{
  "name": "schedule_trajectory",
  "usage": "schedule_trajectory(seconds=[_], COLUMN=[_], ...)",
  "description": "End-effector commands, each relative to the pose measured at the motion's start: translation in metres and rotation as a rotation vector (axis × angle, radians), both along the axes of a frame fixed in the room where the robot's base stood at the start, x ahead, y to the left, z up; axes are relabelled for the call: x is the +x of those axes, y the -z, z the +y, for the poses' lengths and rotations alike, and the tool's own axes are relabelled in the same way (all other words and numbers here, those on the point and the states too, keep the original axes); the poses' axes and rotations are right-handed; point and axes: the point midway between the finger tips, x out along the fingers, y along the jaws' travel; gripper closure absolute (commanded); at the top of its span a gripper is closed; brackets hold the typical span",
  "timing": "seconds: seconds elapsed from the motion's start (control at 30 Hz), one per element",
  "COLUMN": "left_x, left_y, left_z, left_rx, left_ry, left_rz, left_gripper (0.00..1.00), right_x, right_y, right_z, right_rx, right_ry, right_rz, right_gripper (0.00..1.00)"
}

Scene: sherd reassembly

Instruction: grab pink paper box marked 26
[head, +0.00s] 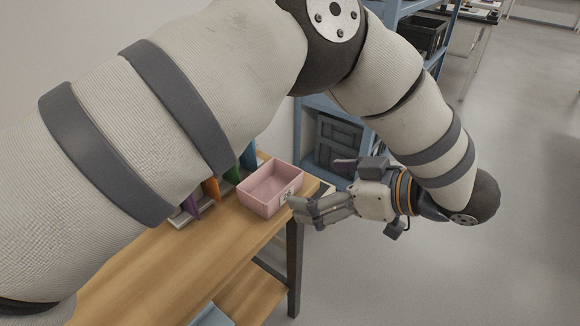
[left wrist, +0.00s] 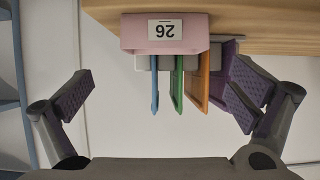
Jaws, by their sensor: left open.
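The pink paper box (head: 270,187) is an open-topped box near the right end of the wooden table. In the left wrist view the pink box (left wrist: 150,42) appears upside down, with a white label reading 26 on its front. My left gripper (head: 296,208) is just to the right of the box in the head view, at its labelled side. In the left wrist view the left gripper (left wrist: 168,108) is open, its two fingers wide apart and nothing between the pads. The box is ahead of the fingers, not clasped. My right gripper is not in view.
The wooden table (head: 150,262) has a dark leg at its right end. Colored upright dividers, including a green one (head: 232,174) and an orange one (head: 211,188), stand left of and behind the box. A blue shelf (head: 312,104) with dark bins stands beyond. Open floor lies right.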

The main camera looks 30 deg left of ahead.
Motion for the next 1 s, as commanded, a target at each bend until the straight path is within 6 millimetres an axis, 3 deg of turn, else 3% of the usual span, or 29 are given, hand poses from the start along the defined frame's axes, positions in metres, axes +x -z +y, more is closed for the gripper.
schedule_trajectory(seconds=[0.2,0.6,0.87,1.0], left_x=[0.003,0.009,0.01,0.01], left_y=[0.019,0.042,0.045,0.045], left_z=[0.043,0.102,0.107,0.107], left_rx=[0.001,0.001,0.0,0.0], left_ry=[-0.003,0.0,0.001,0.001], left_rz=[0.0,0.0,-0.002,-0.002], left_gripper=[0.0,0.0,0.0,0.26], right_x=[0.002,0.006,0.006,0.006], right_y=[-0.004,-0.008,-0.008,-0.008], right_z=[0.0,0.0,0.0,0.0], right_rx=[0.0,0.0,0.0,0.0], right_ry=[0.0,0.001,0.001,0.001], right_rz=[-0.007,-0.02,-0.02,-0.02], right_gripper=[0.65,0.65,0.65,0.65])
